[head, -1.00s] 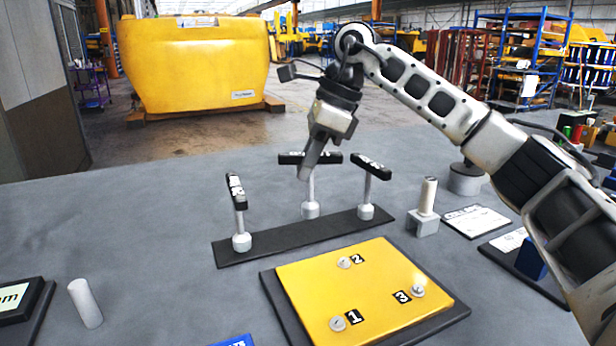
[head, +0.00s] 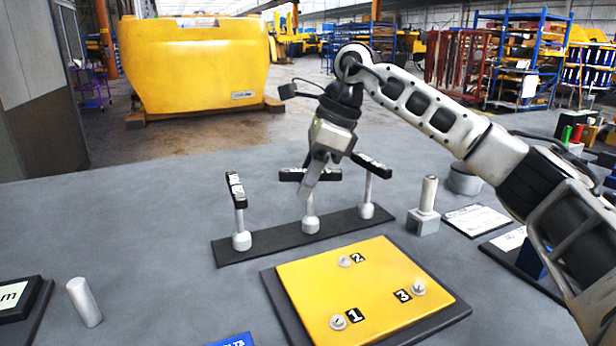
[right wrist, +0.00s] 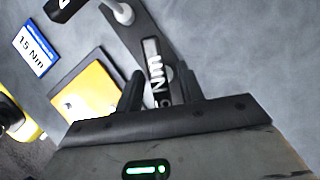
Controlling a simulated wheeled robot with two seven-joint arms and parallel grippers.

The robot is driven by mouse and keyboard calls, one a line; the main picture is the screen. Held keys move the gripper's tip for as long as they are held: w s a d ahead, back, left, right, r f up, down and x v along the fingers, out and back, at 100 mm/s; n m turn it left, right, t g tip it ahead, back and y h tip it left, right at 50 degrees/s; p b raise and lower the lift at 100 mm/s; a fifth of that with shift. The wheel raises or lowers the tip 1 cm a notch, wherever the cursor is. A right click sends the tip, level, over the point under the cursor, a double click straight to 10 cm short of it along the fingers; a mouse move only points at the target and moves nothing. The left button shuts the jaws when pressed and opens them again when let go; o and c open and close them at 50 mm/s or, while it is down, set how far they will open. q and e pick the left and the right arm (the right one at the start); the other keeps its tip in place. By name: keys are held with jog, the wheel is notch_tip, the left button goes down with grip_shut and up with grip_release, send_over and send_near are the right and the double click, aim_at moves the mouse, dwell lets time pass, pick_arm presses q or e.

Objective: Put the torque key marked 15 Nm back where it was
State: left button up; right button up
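My right gripper (head: 308,184) is shut on the black crossbar of the middle torque key (head: 293,174). In the right wrist view the bar, with a label partly reading "Nm" (right wrist: 155,75), lies between the fingers (right wrist: 160,92); its number is not clear. This key stands upright, its grey foot at the dark rack strip (head: 275,240), in line with the feet of the left key (head: 238,190) and the right key (head: 372,165). A blue-edged card reading "15 Nm" (right wrist: 34,50) lies on the table. My left gripper is not in view.
A yellow plate (head: 375,285) with bolts numbered 1 to 3 lies in front of the rack. A grey block with a peg (head: 424,207) and white cards (head: 476,221) are at right. A pale cylinder (head: 84,302) stands at left. Free table lies left of the rack.

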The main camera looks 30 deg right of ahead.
jog(key=v, duration=0.7)
jog(key=shift+r+p, duration=0.35)
jog(key=shift+s+f, duration=0.1)
